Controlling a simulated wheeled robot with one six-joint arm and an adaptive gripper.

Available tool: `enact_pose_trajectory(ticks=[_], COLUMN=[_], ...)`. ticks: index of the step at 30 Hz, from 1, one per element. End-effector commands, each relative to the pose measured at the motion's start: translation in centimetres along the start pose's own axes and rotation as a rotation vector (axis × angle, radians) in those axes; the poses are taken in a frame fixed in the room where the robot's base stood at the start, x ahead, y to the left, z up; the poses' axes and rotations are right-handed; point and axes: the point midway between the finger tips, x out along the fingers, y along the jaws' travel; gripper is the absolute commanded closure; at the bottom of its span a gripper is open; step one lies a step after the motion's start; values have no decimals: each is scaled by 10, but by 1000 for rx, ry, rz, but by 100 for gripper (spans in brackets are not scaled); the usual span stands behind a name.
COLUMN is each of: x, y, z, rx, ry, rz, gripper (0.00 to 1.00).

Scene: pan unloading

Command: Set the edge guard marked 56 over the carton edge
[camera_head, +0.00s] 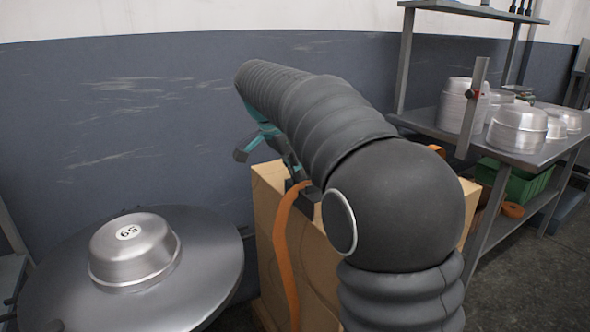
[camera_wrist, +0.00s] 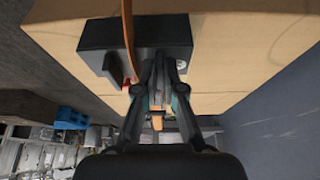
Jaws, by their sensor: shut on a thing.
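The edge guard is a dark angled piece (camera_wrist: 120,38) with a round white label, too small to read, in the wrist view. In the head view it shows partly as a dark piece (camera_head: 299,190) at the top edge of the tan carton (camera_head: 262,190). My gripper (camera_wrist: 163,75) is shut on the guard near its label. My arm hides much of the gripper and carton in the head view. The guard lies at the carton edge; I cannot tell whether it is fully seated. An orange strap (camera_head: 283,250) runs over the guard and down the carton side.
A round metal table (camera_head: 60,290) at left holds an upturned pan (camera_head: 130,255) with a number label. At right, a metal shelf (camera_head: 480,148) bears several pans, with a green crate (camera_head: 520,183) below. A blue-grey wall (camera_head: 120,110) stands behind. Open floor shows at lower right.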

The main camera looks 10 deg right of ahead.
Motion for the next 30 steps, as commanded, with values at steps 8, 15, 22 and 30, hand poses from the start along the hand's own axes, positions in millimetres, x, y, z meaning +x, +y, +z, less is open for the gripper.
enact_pose_trajectory(ticks=[8,15,22,30], x=[16,27,37,48], y=[0,0,0,0], z=[6,11,15,20], rx=[1,1,1,0], ry=[0,0,0,0], rz=[0,0,0,1], gripper=[100,100,100,100])
